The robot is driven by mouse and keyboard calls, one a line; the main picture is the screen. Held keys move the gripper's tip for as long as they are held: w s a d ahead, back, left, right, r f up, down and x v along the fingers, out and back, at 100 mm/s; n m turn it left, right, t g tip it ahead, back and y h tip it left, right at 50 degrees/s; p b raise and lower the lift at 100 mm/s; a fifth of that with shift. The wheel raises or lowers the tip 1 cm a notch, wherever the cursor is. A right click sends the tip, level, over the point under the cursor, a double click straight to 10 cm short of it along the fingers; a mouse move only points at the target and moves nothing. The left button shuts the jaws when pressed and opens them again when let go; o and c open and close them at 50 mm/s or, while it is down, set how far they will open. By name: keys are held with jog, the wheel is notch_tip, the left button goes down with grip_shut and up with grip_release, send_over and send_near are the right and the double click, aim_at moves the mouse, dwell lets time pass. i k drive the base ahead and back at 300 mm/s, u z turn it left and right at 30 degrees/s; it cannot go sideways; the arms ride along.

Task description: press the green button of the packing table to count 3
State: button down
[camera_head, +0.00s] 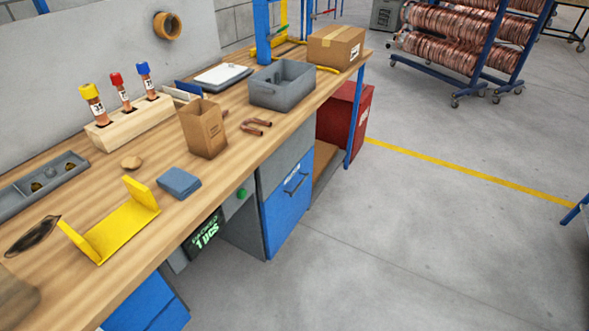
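The packing table (60,165) is a long wooden bench running from the lower left to the upper middle. Its green button (242,193) is a small round knob on a grey panel under the front edge. Left of the button hangs a dark counter display (205,232) with green digits that seem to read 1 pcs. Nothing is touching the button. My gripper does not show in this view.
On the bench stand a yellow bracket (125,225), blue cloths (179,183), a paper bag (204,128), a tube rack (131,125) and a grey bin (283,88). A blue drawer (287,203) sits right of the button. The floor (400,240) in front is clear.

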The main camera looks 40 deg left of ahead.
aim_at(242, 194)
jog(key=z, duration=0.1)
jog(key=k, duration=1.65)
jog(key=u, duration=0.55)
jog(key=i, duration=1)
jog(key=u, duration=0.1)
